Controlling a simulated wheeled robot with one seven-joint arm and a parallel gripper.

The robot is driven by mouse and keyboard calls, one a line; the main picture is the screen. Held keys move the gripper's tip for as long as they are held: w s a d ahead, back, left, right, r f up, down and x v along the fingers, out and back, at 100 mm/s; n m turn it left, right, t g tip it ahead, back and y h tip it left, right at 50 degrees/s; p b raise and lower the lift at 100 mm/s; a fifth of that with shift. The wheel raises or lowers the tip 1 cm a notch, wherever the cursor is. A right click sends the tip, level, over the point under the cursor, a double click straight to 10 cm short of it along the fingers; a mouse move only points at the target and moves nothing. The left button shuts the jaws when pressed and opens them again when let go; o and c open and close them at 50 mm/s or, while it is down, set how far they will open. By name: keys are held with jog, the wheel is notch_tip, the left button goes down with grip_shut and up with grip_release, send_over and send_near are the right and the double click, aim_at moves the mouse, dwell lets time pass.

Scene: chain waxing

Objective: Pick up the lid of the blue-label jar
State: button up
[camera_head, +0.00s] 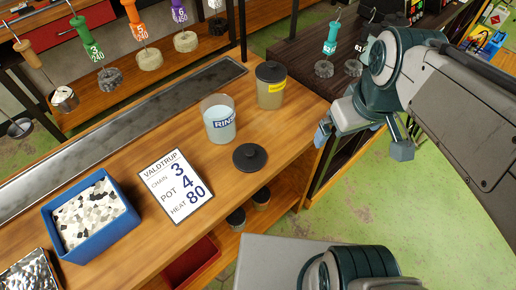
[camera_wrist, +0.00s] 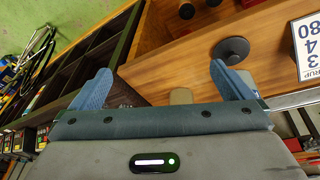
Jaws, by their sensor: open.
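The jar with the blue-lettered RINSE label (camera_head: 221,124) stands upright and open on the wooden bench, with pale liquid inside. A round black lid (camera_head: 250,157) with a knob lies flat on the bench just in front of it, apart from the jar. That lid also shows in the wrist view (camera_wrist: 232,47), up and right of centre. My gripper (camera_head: 362,142) is open and empty, to the right of the bench edge and away from the lid. Its two blue fingers (camera_wrist: 160,82) are spread wide in the wrist view.
A yellow-label jar (camera_head: 270,88) with its black lid on stands behind the RINSE jar. A sign card (camera_head: 175,186) and a blue bin (camera_head: 91,246) of pellets lie to the left. Dark shelving (camera_head: 303,53) stands behind. Lidded jars (camera_head: 236,217) sit on the lower shelf.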

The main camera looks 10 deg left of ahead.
jog(key=w+a+f+n+g+b, duration=0.1)
jog(key=w+a+f+n+b, duration=0.15)
jog(key=a+n+b, duration=0.45)
jog(key=n+g+b, duration=0.2)
jog(key=n+b, duration=1)
jog(key=n, duration=1.3)
send_over(249, 151)
notch_tip(249, 151, down, 4)
notch_tip(249, 151, down, 14)
jog(key=b, duration=0.3)
jog(key=shift+r, duration=0.1)
jog(key=c, duration=0.8)
